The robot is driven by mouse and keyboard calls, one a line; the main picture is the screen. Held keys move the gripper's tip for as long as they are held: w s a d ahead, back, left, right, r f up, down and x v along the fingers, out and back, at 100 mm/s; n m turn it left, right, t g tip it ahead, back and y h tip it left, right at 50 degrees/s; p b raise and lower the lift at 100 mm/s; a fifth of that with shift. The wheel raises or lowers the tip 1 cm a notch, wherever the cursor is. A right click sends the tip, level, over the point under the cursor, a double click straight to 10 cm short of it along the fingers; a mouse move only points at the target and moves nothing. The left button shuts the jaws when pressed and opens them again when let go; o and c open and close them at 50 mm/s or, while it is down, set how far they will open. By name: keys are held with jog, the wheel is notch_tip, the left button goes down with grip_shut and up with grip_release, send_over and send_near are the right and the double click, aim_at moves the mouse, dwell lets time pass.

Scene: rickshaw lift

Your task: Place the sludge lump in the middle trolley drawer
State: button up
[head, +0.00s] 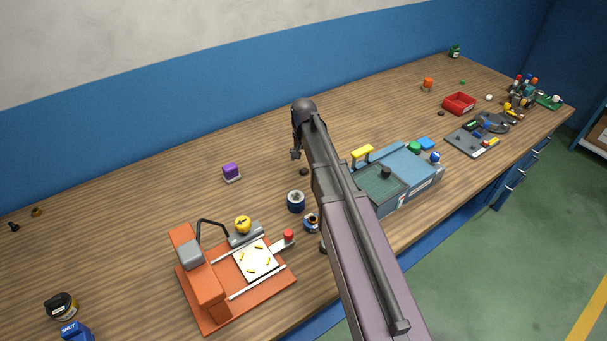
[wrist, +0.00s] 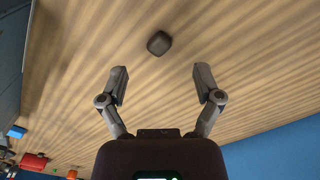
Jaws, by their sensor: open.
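A small dark lump (wrist: 158,43), which looks like the sludge lump, lies on the wooden bench. It also shows in the head view (head: 304,172), just below and right of my gripper (head: 295,153). In the wrist view my gripper (wrist: 159,80) is open and empty, its two fingers spread wide. The lump lies beyond the fingertips, about midway between them and not touching either. Blue drawers with handles (head: 519,177) show under the bench's right part; I cannot tell whether they are the trolley's. No middle trolley drawer is clearly in view.
An orange machine (head: 207,290) stands at front left, and a teal-grey unit (head: 408,165) right of my arm. A purple block (head: 231,172) and a dark blue round part (head: 296,201) are nearby. A red tray (head: 459,103) sits farther right. The bench behind my gripper is mostly clear.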

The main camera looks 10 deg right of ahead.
aim_at(304, 170)
dwell(0.3)
jog(key=shift+w+d+f+b, duration=0.1)
jog(key=shift+f+b, duration=1.2)
jog(key=shift+b, duration=0.05)
jog(key=shift+w+d+f+b, duration=0.1)
jog(key=shift+f+b, duration=1.2)
jog(key=shift+c, duration=0.2)
jog(key=c, duration=0.9)
jog(key=shift+o, duration=0.2)
jog(key=shift+r+p, duration=0.25)
jog(key=shift+p, duration=0.05)
notch_tip(304, 170, up, 10)
jog(key=p, duration=0.9)
jog(key=shift+f, duration=0.25)
